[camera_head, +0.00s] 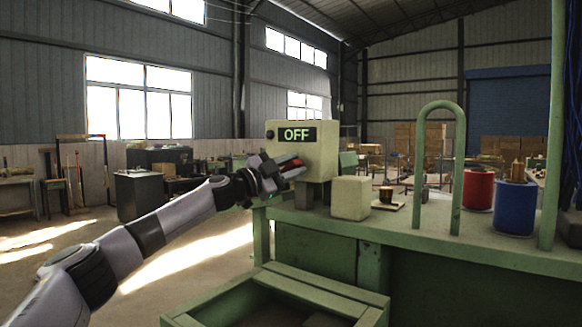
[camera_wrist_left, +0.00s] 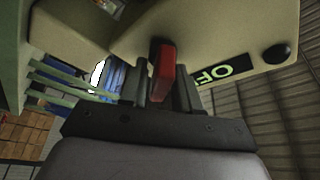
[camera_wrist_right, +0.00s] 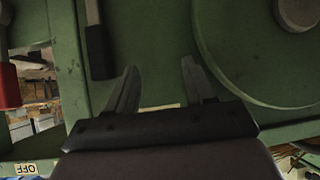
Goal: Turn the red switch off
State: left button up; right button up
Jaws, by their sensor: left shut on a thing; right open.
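The beige switch box (camera_head: 318,150) stands on the green machine, and its display (camera_head: 297,134) reads OFF. The red switch (camera_head: 292,170) sticks out low on the box's front and is partly hidden by my left gripper (camera_head: 283,172). In the left wrist view the red switch (camera_wrist_left: 162,72) lies between the two fingers of my left gripper (camera_wrist_left: 165,85), which is shut on it. The display (camera_wrist_left: 222,72) also shows there, cut off by a finger. My right gripper (camera_wrist_right: 158,85) is open and empty in the right wrist view, in front of a green machine panel.
The green machine top (camera_head: 400,225) carries a beige block (camera_head: 350,197), a green hoop (camera_head: 420,170), a red spool (camera_head: 478,189) and a blue spool (camera_head: 515,208). A green tray (camera_head: 320,292) sits low in front. In the right wrist view a dark handle (camera_wrist_right: 100,50) hangs left of the fingers.

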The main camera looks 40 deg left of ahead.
aim_at(286, 169)
pick_arm(q)
jog(key=m, duration=0.2)
jog(key=m+g, duration=0.1)
jog(key=m, duration=0.1)
jog(key=shift+g+h, duration=0.3)
jog(key=shift+f+m+g, duration=0.1)
jog(key=shift+m+g, duration=0.6)
jog(key=shift+m, duration=1.2)
jog(key=o, duration=0.8)
jog(key=shift+f, duration=0.1)
jog(key=b+v, duration=0.1)
jog(key=v, duration=0.4)
jog(key=shift+s+a, duration=0.2)
jog(key=shift+s, duration=0.15)
jog(key=shift+s+a+b, duration=0.1)
jog(key=shift+s+b, duration=0.25)
jog(key=shift+s, duration=0.3)
